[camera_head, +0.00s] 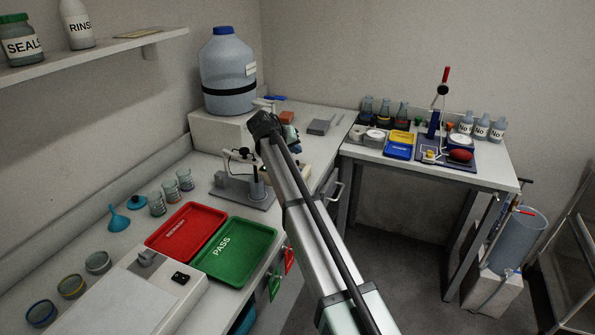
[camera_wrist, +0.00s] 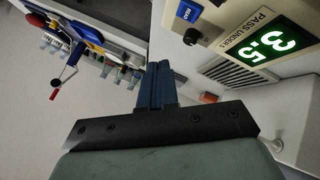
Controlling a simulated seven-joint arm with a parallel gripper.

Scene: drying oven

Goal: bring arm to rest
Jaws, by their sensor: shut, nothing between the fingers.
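My gripper (camera_wrist: 158,68) shows in the wrist view with its blue fingers together and nothing between them. They point up the picture, beside a pale instrument with a lit green display (camera_wrist: 265,50) reading 3.5 and the label "PASS UNDER 5". The fingers appear clear of it. In the head view my arm reaches from the bottom centre up over the bench's right edge, and its far end is bent near the large blue bottle. The fingers cannot be made out clearly there.
A red tray (camera_head: 186,230) and a green PASS tray (camera_head: 235,252) lie on the left bench. A stand with a base (camera_head: 243,190), a large bottle (camera_head: 228,72) and glass beakers (camera_head: 170,191) are near the arm. The right table (camera_head: 430,166) is crowded. Floor between is open.

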